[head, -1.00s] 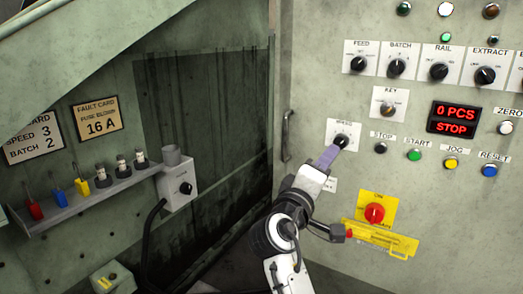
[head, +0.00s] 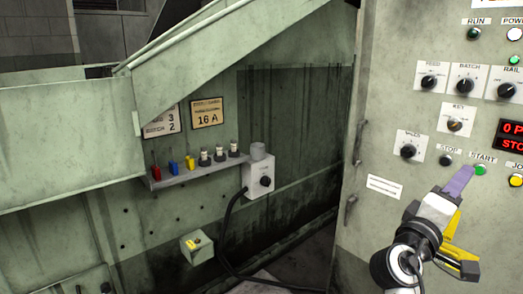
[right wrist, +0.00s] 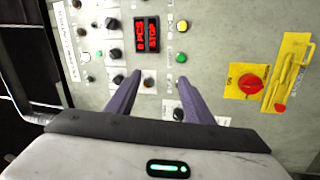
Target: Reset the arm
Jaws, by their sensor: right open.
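My right gripper (head: 462,180) is in front of the control panel (head: 390,215) at the right of the head view, its purple fingers overlapping the area by the START button (head: 481,169). In the right wrist view its two purple fingers (right wrist: 155,98) are spread apart with nothing between them, pointing at the panel. The SPEED knob (head: 408,151) is left of the gripper and apart from it. The red display (right wrist: 147,35) reads 0 PCS STOP. My left gripper is in no view.
A shelf (head: 200,176) with coloured fuses and a grey box (head: 259,179) with a knob are on the left wall. A black cable hangs below. The red emergency button (right wrist: 249,84) and a yellow lockout bracket (right wrist: 290,72) stick out from the panel.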

